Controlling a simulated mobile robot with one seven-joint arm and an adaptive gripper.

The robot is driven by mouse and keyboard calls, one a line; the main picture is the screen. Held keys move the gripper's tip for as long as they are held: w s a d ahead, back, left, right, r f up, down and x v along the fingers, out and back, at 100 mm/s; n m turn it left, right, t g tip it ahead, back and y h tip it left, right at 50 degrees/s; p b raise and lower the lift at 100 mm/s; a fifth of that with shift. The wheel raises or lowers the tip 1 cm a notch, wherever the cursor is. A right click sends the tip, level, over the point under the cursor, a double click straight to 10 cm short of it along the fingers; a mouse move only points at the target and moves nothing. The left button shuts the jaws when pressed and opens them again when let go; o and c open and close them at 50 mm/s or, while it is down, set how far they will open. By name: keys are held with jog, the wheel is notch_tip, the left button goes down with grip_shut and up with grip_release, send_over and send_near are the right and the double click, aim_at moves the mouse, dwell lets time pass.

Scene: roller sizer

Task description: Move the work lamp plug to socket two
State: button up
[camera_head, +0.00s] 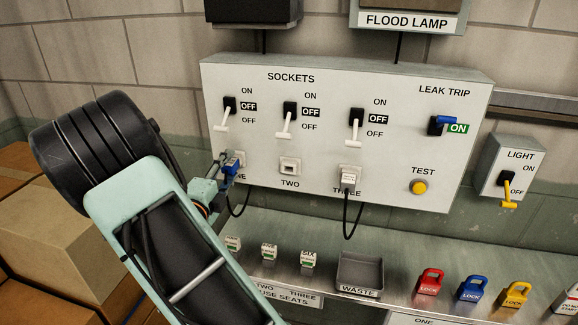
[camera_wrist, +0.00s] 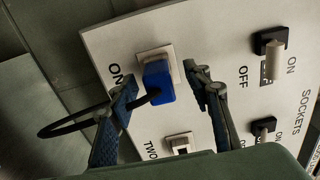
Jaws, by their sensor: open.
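A blue plug (camera_wrist: 158,84) sits in socket one at the panel's left, its dark cable looping off; it also shows in the camera_head view (camera_head: 234,164). A white plug (camera_head: 348,178) with a dark cable is in socket three. No label readable here tells which is the work lamp's. Socket two (camera_head: 290,167) is empty; it also shows in the wrist view (camera_wrist: 180,143). My gripper (camera_wrist: 161,80) is open, a finger on either side of the blue plug, with gaps visible. In the camera_head view my gripper (camera_head: 225,171) is partly hidden by my arm.
Three white socket switches (camera_head: 287,118) stand at OFF above the sockets. The leak trip switch (camera_head: 437,124) is at ON. The shelf below bears small fuse blocks (camera_head: 269,250), a grey waste tray (camera_head: 342,287) and coloured locks (camera_head: 474,289). Boxes (camera_head: 50,235) stand left.

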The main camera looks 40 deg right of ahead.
aim_at(227, 171)
grip_shut()
dwell(0.3)
jog(key=shift+p+v, duration=0.95)
jog(key=shift+v, duration=2.1)
jog(key=shift+d, duration=0.1)
